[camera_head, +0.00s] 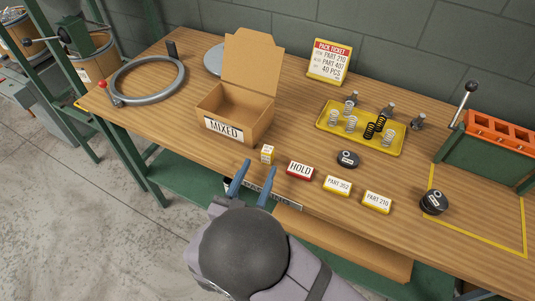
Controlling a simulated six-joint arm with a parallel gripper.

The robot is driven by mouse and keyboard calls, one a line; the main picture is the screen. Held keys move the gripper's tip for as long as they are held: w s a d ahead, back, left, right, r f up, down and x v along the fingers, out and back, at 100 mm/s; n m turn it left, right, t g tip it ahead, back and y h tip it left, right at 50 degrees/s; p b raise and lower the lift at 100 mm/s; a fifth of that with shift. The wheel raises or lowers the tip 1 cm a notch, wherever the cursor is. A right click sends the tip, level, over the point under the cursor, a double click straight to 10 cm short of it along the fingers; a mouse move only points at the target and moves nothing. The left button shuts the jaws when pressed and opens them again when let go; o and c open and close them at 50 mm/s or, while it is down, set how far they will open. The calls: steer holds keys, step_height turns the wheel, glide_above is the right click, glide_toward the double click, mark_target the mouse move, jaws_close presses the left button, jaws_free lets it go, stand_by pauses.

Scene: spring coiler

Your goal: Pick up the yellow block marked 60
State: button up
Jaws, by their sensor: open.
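A small yellow block (267,154) with a white marked face stands on the wooden table, just in front of the cardboard box; its mark is too small to read surely. My gripper (254,184) has two blue fingers spread apart, with nothing seen between them. It is in front of the yellow block, on the near side, at the table's front edge. The block is apart from both fingers. My arm rises from the bottom of the view and hides part of the table's front edge.
An open cardboard box (262,127) labelled MIXED stands behind the block. A red HOLD block (300,170) is close on the right. Yellow PART 302 (338,186) and PART 210 (377,201) blocks and a dark round piece (347,159) lie farther right. A yellow tray (397,152) holds springs.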

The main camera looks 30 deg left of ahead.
mark_target(266, 154)
steer(key=shift+w+a+r+p, duration=0.15)
steer(key=shift+w+p, duration=0.35)
steer(key=shift+w, duration=0.9)
steer(key=shift+w+a+p, duration=0.2)
steer(key=shift+w+p, duration=0.2)
steer(key=shift+w, duration=0.75)
steer(key=shift+w+a+p, duration=0.2)
steer(key=shift+w+p, duration=0.15)
steer(key=shift+w, duration=0.75)
steer(key=c, duration=1.1)
